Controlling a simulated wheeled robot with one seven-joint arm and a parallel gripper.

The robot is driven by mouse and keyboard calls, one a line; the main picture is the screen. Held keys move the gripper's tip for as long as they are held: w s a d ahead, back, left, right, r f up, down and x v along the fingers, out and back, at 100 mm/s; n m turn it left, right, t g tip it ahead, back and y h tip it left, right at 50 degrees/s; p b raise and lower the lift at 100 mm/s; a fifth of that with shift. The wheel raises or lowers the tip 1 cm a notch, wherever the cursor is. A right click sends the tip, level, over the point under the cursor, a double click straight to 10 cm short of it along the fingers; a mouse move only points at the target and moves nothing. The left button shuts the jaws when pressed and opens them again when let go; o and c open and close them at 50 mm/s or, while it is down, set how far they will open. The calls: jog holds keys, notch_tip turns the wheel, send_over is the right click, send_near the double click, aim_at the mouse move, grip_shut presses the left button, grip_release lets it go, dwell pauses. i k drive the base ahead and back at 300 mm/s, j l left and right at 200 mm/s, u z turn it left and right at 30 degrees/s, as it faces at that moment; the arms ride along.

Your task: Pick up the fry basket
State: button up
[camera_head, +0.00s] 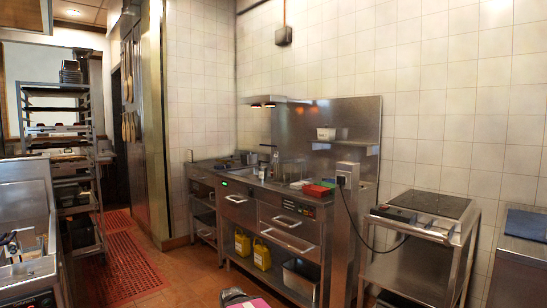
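A small wire-like shape, possibly a fry basket (298,184), sits in the top of the steel counter unit in the middle of the head view. It is too small to make out its mesh or handle clearly. Another metal piece with a handle-like part (13,243) shows in the steel unit at the left edge; I cannot tell whether it is a basket. I cannot make out my gripper in this view. A dark rounded piece with a pink patch shows at the bottom edge, and I cannot tell what it is.
The steel counter unit (272,211) has drawers, a red box (318,190) on top and yellow containers (262,254) below. A cooktop stand (421,232) is on the right, with a black cable between. A tall rack (83,205) stands left. Open floor (195,273) lies in front.

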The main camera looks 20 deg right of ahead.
aim_at(286, 171)
jog(key=z, duration=0.5)
jog(key=i+z, duration=0.15)
jog(key=z, duration=0.8)
jog(key=i+z, duration=0.1)
jog(key=z, duration=0.4)
jog(key=j+z, duration=0.1)
jog(key=z, duration=0.4)
jog(key=i+j+z, duration=0.1)
jog(key=z, duration=0.4)
jog(key=j+z, duration=0.25)
jog(key=j, duration=0.35)
